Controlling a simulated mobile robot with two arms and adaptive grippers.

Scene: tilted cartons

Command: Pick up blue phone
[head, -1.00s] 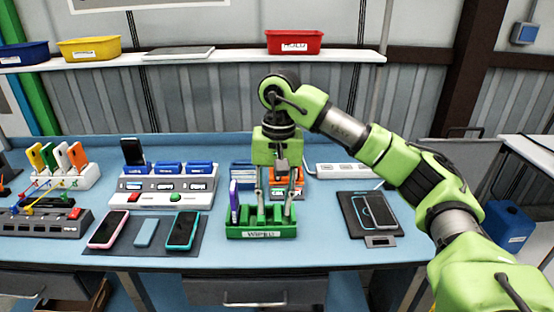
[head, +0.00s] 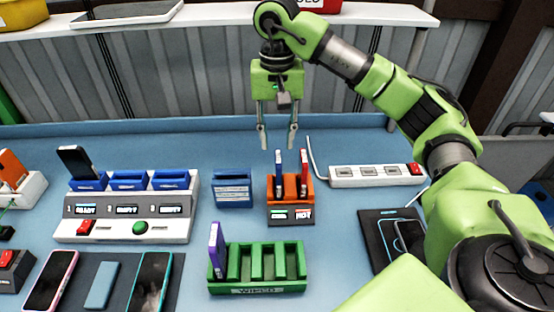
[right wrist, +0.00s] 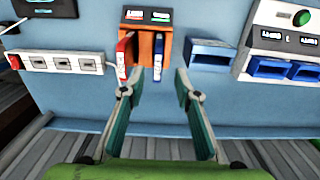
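A thin blue phone (head: 279,169) with a pale edge stands upright in the left slot of a small orange holder (head: 291,191). A red phone (head: 304,168) stands beside it in the right slot. My right gripper (head: 277,142) is open and empty; in the head view it appears above and beyond the holder. In the right wrist view, the open fingers (right wrist: 154,90) point toward the orange holder (right wrist: 148,42), with the blue phone (right wrist: 158,52) and the red one (right wrist: 122,52) just past the fingertips. My left gripper is not in view.
A green rack (head: 257,269) holding a purple phone (head: 216,250) stands in front. An empty blue holder (head: 233,189) is left of the orange one. A white power strip (head: 376,175) lies to the right. A white dock with blue slots (head: 126,212) stands left.

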